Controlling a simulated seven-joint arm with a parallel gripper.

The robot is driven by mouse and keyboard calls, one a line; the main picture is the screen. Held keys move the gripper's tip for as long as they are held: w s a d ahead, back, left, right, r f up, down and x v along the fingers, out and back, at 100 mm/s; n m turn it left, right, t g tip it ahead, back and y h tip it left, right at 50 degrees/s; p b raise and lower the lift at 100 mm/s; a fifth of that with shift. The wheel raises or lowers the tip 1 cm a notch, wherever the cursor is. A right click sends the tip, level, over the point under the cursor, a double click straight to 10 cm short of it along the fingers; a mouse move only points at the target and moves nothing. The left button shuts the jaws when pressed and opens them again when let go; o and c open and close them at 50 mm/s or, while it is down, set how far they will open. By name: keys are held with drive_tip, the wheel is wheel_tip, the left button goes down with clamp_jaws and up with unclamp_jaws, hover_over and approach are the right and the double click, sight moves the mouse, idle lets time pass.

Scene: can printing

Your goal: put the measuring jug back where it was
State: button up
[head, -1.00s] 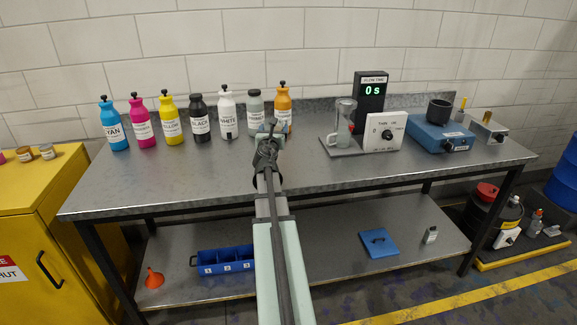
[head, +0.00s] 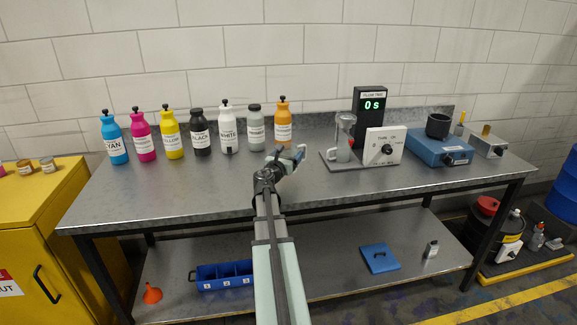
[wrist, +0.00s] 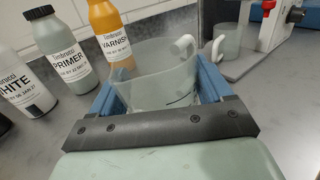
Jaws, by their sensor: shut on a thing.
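My gripper (head: 287,156) is over the middle of the bench, in front of the grey and orange bottles. In the wrist view its blue fingers are shut on a clear measuring jug (wrist: 158,92), with a white handle at the jug's upper right. The jug looks roughly upright; its base is hidden by the gripper, so I cannot tell whether it touches the bench. In the head view it is hard to make out. Another clear handled vessel (head: 343,156) stands on the flow stand's base; it also shows in the wrist view (wrist: 229,44).
The flow-time display (head: 371,106) and white dial box (head: 383,147) stand right of my gripper. The varnish bottle (head: 283,121) and primer bottle (head: 255,124) are behind it, in a row of several bottles. A blue scale-like box (head: 440,148) is farther right. The front bench is clear.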

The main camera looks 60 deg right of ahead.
drive_tip(key=shift+f, duration=2.05)
drive_tip(key=shift+f, duration=0.1)
drive_tip(key=o, duration=1)
drive_tip(key=shift+o, duration=0.2)
drive_tip(key=shift+a, duration=0.2)
drive_tip(key=a, duration=0.3)
drive_tip(key=s+a, duration=0.1)
drive_tip(key=a, duration=0.3)
drive_tip(key=s+a, duration=0.1)
drive_tip(key=a, duration=0.3)
drive_tip(key=shift+s+a, duration=0.15)
drive_tip(key=shift+a, duration=0.05)
